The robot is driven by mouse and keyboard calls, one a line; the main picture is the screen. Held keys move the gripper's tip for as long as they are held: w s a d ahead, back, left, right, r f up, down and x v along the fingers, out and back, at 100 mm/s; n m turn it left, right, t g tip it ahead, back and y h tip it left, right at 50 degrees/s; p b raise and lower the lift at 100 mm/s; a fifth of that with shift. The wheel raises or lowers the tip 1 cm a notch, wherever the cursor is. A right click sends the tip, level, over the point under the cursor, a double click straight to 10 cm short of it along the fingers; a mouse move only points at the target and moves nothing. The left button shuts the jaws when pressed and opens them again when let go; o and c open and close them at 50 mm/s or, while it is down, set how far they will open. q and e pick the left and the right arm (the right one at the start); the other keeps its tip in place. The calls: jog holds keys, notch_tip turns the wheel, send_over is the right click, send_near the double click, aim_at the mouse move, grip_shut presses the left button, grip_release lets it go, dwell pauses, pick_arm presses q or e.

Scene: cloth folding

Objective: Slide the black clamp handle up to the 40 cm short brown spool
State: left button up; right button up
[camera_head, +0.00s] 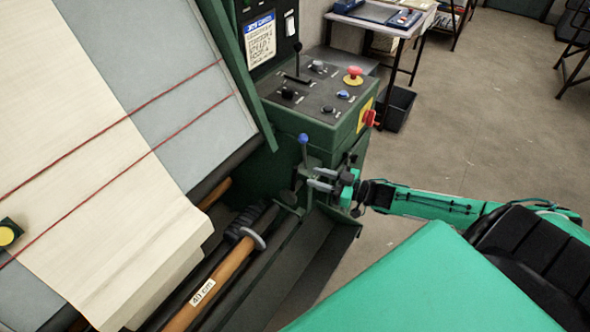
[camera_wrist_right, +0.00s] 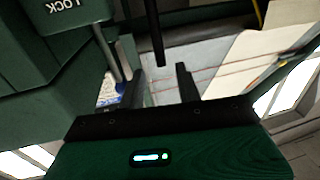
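The brown spool (camera_head: 228,265) with a "40 cm" label lies slanted in the machine's trough. A black ribbed clamp piece (camera_head: 247,222) and a grey curved piece sit at its upper end; I cannot tell whether they touch it. A lever with a blue ball (camera_head: 303,139) stands upright by the trough's upper end. My right gripper (camera_head: 312,180) is open beside this lever, fingers pointing left. In the right wrist view its two fingers (camera_wrist_right: 160,82) are apart, with a dark bar (camera_wrist_right: 154,35) above the gap; I cannot tell whether it is between them. My left gripper is not in view.
A green control panel (camera_head: 318,95) with a red button stands above the gripper. Pale cloth (camera_head: 100,180) with red lines covers the sloped bed at left. A green trough edge (camera_head: 335,232) lies below the gripper. The floor at right is open.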

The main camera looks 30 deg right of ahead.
aim_at(296, 171)
jog(key=shift+p+x, duration=0.6)
jog(key=shift+x, duration=3.1)
grip_shut()
